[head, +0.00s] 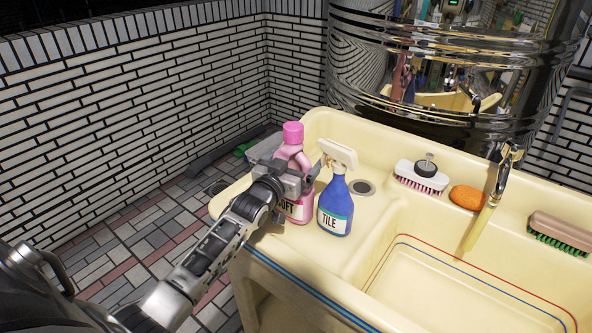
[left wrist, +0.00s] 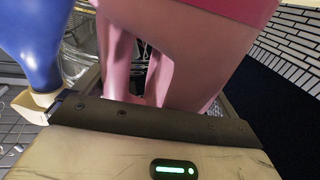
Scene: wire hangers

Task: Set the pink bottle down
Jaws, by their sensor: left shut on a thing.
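The pink bottle (head: 294,209) with its bright pink cap stands upright at the left end of the cream sink unit (head: 323,126). My left gripper (head: 291,172) is shut on the bottle around its upper part, at the handle. In the left wrist view the pink bottle (left wrist: 205,45) fills the space in front of the gripper. I cannot tell whether its base touches the ledge. My right gripper is not in view.
A blue spray bottle (head: 335,207) labelled TILE stands just right of the pink bottle. A drain (head: 362,187), a white-pink brush (head: 420,177), an orange sponge (head: 467,198) and a green-bristled brush (head: 560,232) lie farther right. The deep basin (head: 450,290) is empty.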

